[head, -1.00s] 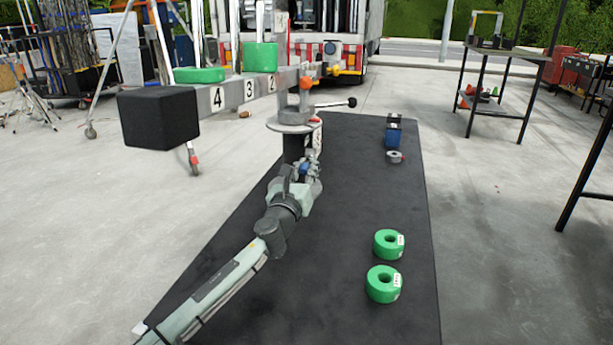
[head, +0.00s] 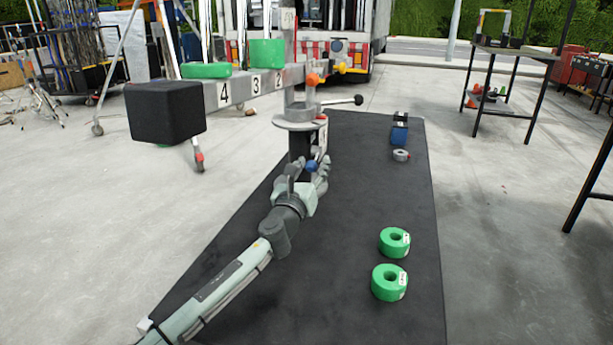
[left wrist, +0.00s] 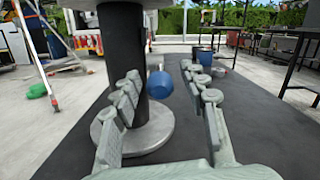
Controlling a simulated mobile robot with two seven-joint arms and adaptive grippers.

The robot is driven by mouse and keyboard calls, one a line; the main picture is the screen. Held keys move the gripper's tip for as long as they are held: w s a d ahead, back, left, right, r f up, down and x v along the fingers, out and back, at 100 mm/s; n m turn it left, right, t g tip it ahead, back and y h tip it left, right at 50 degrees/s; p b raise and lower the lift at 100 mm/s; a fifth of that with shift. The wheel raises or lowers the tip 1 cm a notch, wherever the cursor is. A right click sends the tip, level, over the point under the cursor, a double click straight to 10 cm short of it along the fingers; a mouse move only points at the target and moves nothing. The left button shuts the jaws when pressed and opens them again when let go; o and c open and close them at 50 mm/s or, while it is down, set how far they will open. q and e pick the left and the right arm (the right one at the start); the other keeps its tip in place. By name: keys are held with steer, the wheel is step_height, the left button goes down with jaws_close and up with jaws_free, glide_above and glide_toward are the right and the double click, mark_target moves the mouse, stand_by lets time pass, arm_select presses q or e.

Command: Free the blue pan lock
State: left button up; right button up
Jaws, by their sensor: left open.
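The blue pan lock is a round blue knob (head: 311,165) on the side of the black column (head: 299,146) under the crane arm's round plate. It also shows in the left wrist view (left wrist: 159,84), beside the column. My left gripper (head: 307,172) is open, with its fingers on either side of the knob in the head view. In the left wrist view the knob appears between the spread fingers, a little beyond them. I cannot tell whether any finger touches it. My right gripper is in neither current view.
The crane arm carries a black block (head: 165,112) and green weights (head: 267,53) above my left arm. Two green rings (head: 389,282) lie on the dark mat (head: 350,230) at the right. A blue item (head: 399,135) stands farther back. The mat's middle is clear.

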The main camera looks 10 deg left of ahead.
arm_select(q)
steer(key=v, duration=1.1)
steer(key=shift+s, duration=0.2)
